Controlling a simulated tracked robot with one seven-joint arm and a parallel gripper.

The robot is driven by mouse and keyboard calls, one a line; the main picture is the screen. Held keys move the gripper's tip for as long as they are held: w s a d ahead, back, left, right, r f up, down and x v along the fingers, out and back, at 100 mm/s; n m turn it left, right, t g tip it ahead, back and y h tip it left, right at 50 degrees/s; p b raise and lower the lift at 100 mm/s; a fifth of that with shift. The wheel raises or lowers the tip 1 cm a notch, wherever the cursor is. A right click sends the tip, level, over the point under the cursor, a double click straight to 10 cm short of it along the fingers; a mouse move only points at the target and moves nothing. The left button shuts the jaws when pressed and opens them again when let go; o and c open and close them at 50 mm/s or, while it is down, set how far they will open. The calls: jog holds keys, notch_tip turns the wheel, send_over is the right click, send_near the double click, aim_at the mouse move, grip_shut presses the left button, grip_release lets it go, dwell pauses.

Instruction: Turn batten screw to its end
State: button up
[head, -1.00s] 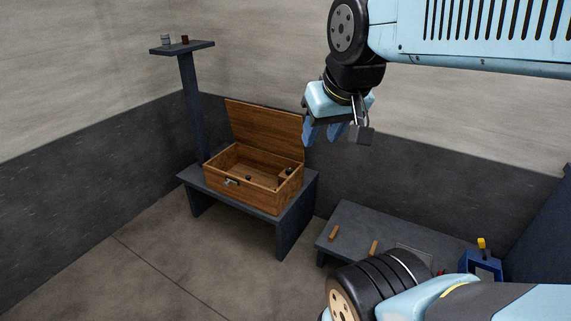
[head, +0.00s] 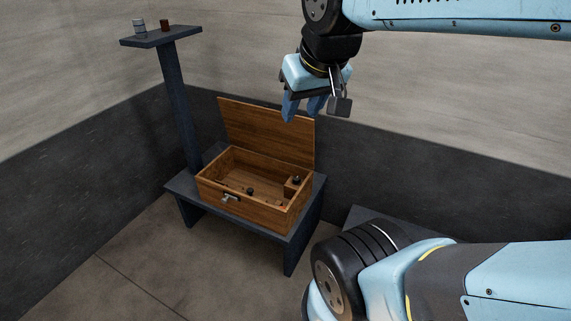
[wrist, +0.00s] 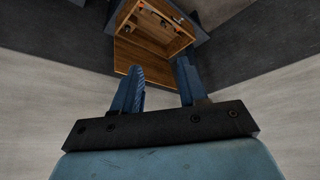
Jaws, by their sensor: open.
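An open wooden box (head: 245,212) stands on a dark low table, its lid (head: 265,135) raised at the back. Inside it are a small dark knob (head: 250,191) on the floor and another dark knob (head: 296,180) on a wooden block at the right. I cannot tell which of these, if any, is the batten screw. My gripper (head: 302,110) is open and empty, pointing down, and overlaps the lid's top edge in the head view. In the wrist view, the box (wrist: 125,27) lies beyond my spread fingers (wrist: 159,75), with small orange and dark parts inside.
The dark table (head: 183,195) carries the box. Another low surface (head: 365,212) is mostly hidden behind my arm. Floor in front is clear.

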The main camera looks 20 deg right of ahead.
jog(key=shift+w+a, duration=0.2)
jog(key=shift+w, duration=0.2)
jog(key=shift+o, duration=1)
jog(key=shift+w+a+r, duration=0.1)
jog(key=shift+w+a, duration=0.05)
jog(key=shift+w, duration=0.2)
jog(key=w+d+f+m+y, duration=0.1)
jog(key=w+f, duration=0.3)
jog(key=w, duration=0.9)
jog(key=w+f+m+y, duration=0.1)
jog(key=w+f, duration=0.3)
jog(key=w, duration=0.9)
jog(key=m+g+h, duration=0.2)
jog(key=m+h, duration=0.3)
jog(key=m, duration=0.1)
send_over(296, 178)
jog(key=s+a, duration=0.3)
jog(key=s, duration=0.1)
notch_tip(296, 178, down, 43)
jog(key=x, duration=1.3)
jog(key=shift+s+a+f, duration=0.1)
jog(key=shift+s+a, duration=0.15)
jog(key=shift+s, duration=0.05)
